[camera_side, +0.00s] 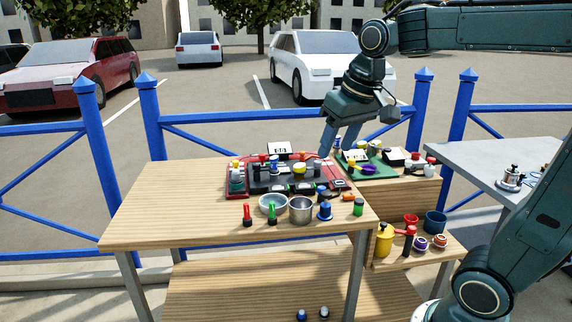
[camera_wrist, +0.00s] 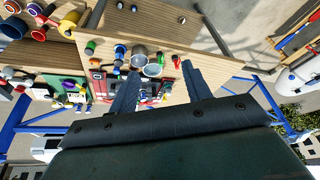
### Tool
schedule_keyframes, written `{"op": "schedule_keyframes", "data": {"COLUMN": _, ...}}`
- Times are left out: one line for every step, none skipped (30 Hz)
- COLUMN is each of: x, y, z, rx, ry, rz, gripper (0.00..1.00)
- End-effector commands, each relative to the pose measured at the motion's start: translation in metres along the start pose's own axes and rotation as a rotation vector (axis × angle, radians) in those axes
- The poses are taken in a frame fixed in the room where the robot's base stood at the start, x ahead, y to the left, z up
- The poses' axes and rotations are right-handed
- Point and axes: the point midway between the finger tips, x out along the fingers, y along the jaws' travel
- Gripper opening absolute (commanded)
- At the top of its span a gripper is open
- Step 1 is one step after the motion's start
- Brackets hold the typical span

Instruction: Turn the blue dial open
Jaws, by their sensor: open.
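My gripper (camera_side: 335,149) is open and empty, pointing down above the back right of the wooden table. In the wrist view its two fingers (camera_wrist: 160,69) are spread apart, with the red-edged panel beyond them. Several blue parts show. A blue knob-like piece (camera_side: 325,211) stands on the table in front of the panel, and a blue piece also shows in the wrist view (camera_wrist: 119,51). A smaller blue-topped part (camera_side: 321,190) sits at the panel's right side. I cannot tell which is the dial, or its turn position. My gripper touches none of them.
The red and black panel (camera_side: 237,190) carries several knobs and small parts. A metal pot (camera_side: 300,210), a bowl (camera_side: 273,204) and red and green handles stand in front. A green board (camera_side: 380,172) lies at the right. The table's left side is clear.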

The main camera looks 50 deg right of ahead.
Motion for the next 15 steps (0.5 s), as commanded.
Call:
{"op": "schedule_keyframes", "data": {"x": 0.004, "y": 0.005, "z": -0.013, "rx": 0.025, "ry": -0.015, "rz": 0.008, "gripper": 0.49}}
{"op": "schedule_keyframes", "data": {"x": 0.005, "y": 0.007, "z": -0.02, "rx": 0.038, "ry": -0.022, "rz": 0.011, "gripper": 0.49}}
{"op": "schedule_keyframes", "data": {"x": 0.008, "y": 0.011, "z": -0.029, "rx": 0.055, "ry": -0.03, "rz": 0.016, "gripper": 0.49}}
{"op": "schedule_keyframes", "data": {"x": 0.01, "y": 0.013, "z": -0.035, "rx": 0.067, "ry": -0.037, "rz": 0.019, "gripper": 0.49}}
{"op": "schedule_keyframes", "data": {"x": 0.012, "y": 0.016, "z": -0.042, "rx": 0.08, "ry": -0.045, "rz": 0.023, "gripper": 0.49}}
{"op": "schedule_keyframes", "data": {"x": 0.016, "y": 0.02, "z": -0.051, "rx": 0.097, "ry": -0.053, "rz": 0.027, "gripper": 0.49}}
{"op": "schedule_keyframes", "data": {"x": 0.018, "y": 0.024, "z": -0.057, "rx": 0.111, "ry": -0.06, "rz": 0.031, "gripper": 0.49}}
{"op": "schedule_keyframes", "data": {"x": 0.021, "y": 0.027, "z": -0.063, "rx": 0.124, "ry": -0.066, "rz": 0.034, "gripper": 0.49}}
{"op": "schedule_keyframes", "data": {"x": 0.025, "y": 0.031, "z": -0.071, "rx": 0.141, "ry": -0.076, "rz": 0.038, "gripper": 0.49}}
{"op": "schedule_keyframes", "data": {"x": 0.028, "y": 0.035, "z": -0.078, "rx": 0.154, "ry": -0.083, "rz": 0.042, "gripper": 0.49}}
{"op": "schedule_keyframes", "data": {"x": 0.031, "y": 0.038, "z": -0.084, "rx": 0.167, "ry": -0.089, "rz": 0.045, "gripper": 0.49}}
{"op": "schedule_keyframes", "data": {"x": 0.036, "y": 0.044, "z": -0.091, "rx": 0.184, "ry": -0.098, "rz": 0.049, "gripper": 0.49}}
{"op": "schedule_keyframes", "data": {"x": 0.039, "y": 0.048, "z": -0.097, "rx": 0.198, "ry": -0.105, "rz": 0.052, "gripper": 0.49}}
{"op": "schedule_keyframes", "data": {"x": 0.043, "y": 0.052, "z": -0.103, "rx": 0.211, "ry": -0.112, "rz": 0.056, "gripper": 0.49}}
{"op": "schedule_keyframes", "data": {"x": 0.048, "y": 0.058, "z": -0.11, "rx": 0.228, "ry": -0.12, "rz": 0.06, "gripper": 0.49}}
